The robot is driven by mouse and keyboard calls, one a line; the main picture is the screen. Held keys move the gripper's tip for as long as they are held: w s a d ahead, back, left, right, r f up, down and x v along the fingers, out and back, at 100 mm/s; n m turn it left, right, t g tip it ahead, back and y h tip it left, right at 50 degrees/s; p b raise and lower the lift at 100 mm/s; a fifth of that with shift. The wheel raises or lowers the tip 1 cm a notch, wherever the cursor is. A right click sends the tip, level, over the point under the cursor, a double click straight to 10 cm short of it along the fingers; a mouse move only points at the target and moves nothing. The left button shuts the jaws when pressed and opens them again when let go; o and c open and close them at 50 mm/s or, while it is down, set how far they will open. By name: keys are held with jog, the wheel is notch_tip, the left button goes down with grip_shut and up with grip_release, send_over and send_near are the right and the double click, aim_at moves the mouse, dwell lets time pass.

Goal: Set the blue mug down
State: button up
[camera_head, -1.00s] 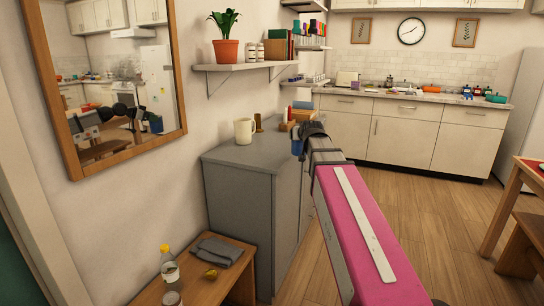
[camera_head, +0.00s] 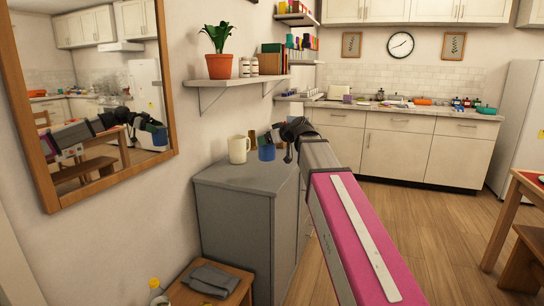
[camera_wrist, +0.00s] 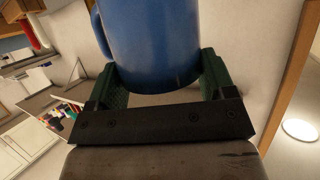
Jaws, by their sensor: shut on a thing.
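The blue mug (camera_head: 267,153) is in my gripper, over the grey cabinet top in the head view. In the wrist view the mug (camera_wrist: 150,45) sits between two green finger pads, with its handle at the left. My gripper (camera_wrist: 165,82) is shut on it. In the head view my gripper (camera_head: 277,142) is mostly hidden behind the dark wrist. The grey cabinet (camera_head: 233,235) has a flat top. I cannot tell whether the mug's base touches that top.
A cream mug (camera_head: 239,150) stands left of the blue mug on the cabinet, with a brown item (camera_head: 252,137) behind. A wall shelf (camera_head: 240,80) holding a potted plant (camera_head: 218,52) hangs above. The cabinet's front top area is clear. A low wooden bench (camera_head: 185,293) is in front.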

jog(key=w+f, duration=0.1)
jog(key=w, duration=0.1)
jog(key=w+d+f, duration=0.1)
jog(key=w, duration=0.1)
jog(key=w+f, duration=0.1)
jog(key=w, duration=0.1)
jog(key=shift+d+f, duration=0.15)
jog(key=shift+f, duration=2.15)
jog(key=o, duration=1.4)
jog(key=shift+f, duration=0.1)
jog(key=shift+c, duration=0.2)
jog(key=shift+s, duration=0.1)
jog(key=v, duration=1.2)
